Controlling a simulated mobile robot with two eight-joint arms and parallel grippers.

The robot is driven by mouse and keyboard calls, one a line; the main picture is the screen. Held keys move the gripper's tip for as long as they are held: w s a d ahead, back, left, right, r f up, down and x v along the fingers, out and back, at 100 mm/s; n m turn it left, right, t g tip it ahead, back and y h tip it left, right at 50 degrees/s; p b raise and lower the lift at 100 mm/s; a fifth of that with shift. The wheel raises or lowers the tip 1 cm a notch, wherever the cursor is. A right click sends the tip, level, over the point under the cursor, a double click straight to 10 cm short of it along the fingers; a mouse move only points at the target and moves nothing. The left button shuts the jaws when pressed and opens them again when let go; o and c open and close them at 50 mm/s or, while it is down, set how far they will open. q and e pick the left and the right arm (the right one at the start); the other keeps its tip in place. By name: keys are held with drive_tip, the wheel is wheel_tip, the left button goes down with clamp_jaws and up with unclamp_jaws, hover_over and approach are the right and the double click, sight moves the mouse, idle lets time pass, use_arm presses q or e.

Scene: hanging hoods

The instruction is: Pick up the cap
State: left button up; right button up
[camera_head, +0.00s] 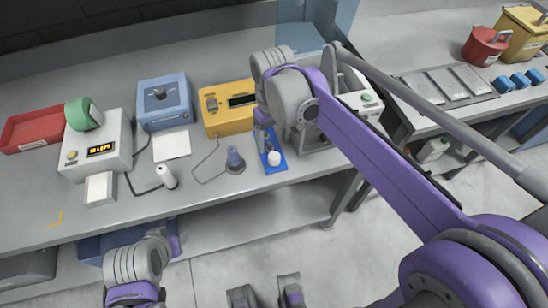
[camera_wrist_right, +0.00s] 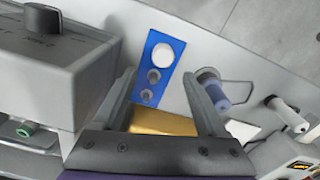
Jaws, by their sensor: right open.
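A white round piece (camera_head: 273,158), which looks like the cap, sits at the near end of a small blue plate (camera_head: 277,168) on the bench. In the right wrist view the white piece (camera_wrist_right: 162,53) is at the far end of the blue plate (camera_wrist_right: 150,93), with two grey round pegs (camera_wrist_right: 152,86) in a row beside it. My right gripper (camera_wrist_right: 159,78) is open and empty; its fingers straddle the plate in that view, with the white piece beyond the fingertips. In the head view my right wrist hides part of the plate.
A grey-blue cylinder on a round base (camera_head: 235,162) stands left of the plate. A yellow box (camera_head: 226,121) is behind it, a grey machine (camera_head: 318,137) to the right. Further left are a blue box (camera_head: 165,100), a white device (camera_head: 97,152) and a red tray (camera_head: 32,130).

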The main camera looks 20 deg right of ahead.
sight(274, 156)
drive_tip(key=f, duration=0.3)
drive_tip(key=s+f, duration=0.1)
drive_tip(key=f, duration=0.1)
drive_tip(key=shift+f, duration=0.3)
clamp_jaws()
